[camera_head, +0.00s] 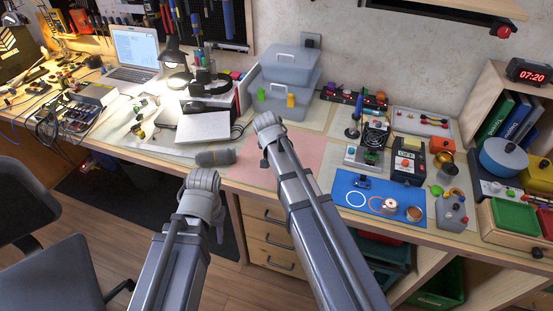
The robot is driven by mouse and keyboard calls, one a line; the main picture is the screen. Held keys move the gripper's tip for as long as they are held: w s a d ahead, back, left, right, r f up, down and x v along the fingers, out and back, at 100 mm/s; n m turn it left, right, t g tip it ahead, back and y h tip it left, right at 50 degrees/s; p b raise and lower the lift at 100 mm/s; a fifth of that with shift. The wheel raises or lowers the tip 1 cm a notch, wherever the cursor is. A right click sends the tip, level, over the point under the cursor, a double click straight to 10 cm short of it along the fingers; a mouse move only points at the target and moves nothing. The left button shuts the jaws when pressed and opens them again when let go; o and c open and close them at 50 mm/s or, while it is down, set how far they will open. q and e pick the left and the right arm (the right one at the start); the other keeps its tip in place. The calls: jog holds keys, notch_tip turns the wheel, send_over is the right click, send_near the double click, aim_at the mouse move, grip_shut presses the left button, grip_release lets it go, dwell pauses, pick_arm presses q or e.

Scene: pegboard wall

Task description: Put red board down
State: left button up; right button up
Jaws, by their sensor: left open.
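A flat pinkish-red sheet (305,148) lies on the workbench in the middle, partly hidden by my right arm; I see no other clear red board. My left gripper (203,180) is at the bench's front edge, left of the sheet, seen from behind and above. It is open, and I see nothing held in it. My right gripper (267,122) is over the back left part of the sheet. Its fingers are hidden by its wrist, so I cannot tell its opening or whether it holds anything.
A blue mat (372,198) with small parts is at right. Grey lidded boxes (286,95), a laptop (136,50), a lamp (173,52) and devices crowd the back. A chair (72,265) stands at lower left.

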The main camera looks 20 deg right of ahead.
grip_shut()
dwell(0.3)
notch_tip(320, 180, up, 10)
jog(key=p, duration=1)
